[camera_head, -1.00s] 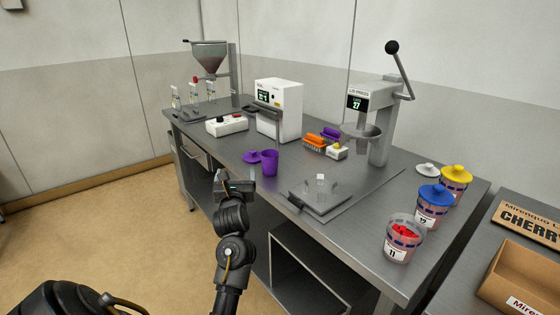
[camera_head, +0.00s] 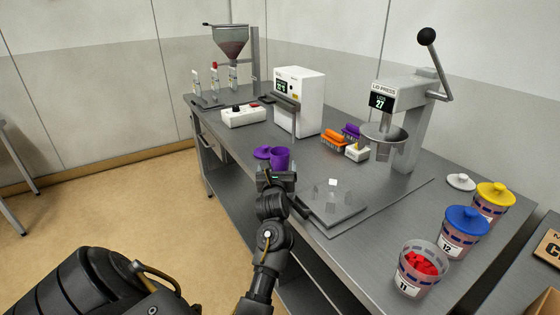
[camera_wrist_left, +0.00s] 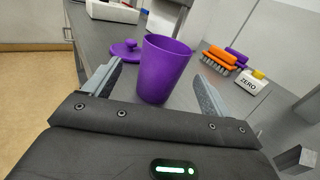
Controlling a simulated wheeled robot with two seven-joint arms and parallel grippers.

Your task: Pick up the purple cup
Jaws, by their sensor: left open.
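The purple cup (camera_head: 279,158) stands upright on the metal table, near its front edge, with its purple lid (camera_head: 262,152) lying just to its left. In the left wrist view the cup (camera_wrist_left: 163,68) is between the two fingers of my open left gripper (camera_wrist_left: 155,90), with gaps on both sides. The lid (camera_wrist_left: 126,48) shows behind and left of it there. In the head view my left gripper (camera_head: 276,176) is right in front of the cup and hides its lower part. My right gripper is not in view.
A white dryer box (camera_head: 299,103) stands behind the cup. Orange and purple brushes (camera_head: 335,139) and a small white ZERO block (camera_head: 357,152) are to the right. A flat scale plate (camera_head: 340,205) is near the front. Jars (camera_head: 464,232) and a lid press (camera_head: 400,120) stand farther right.

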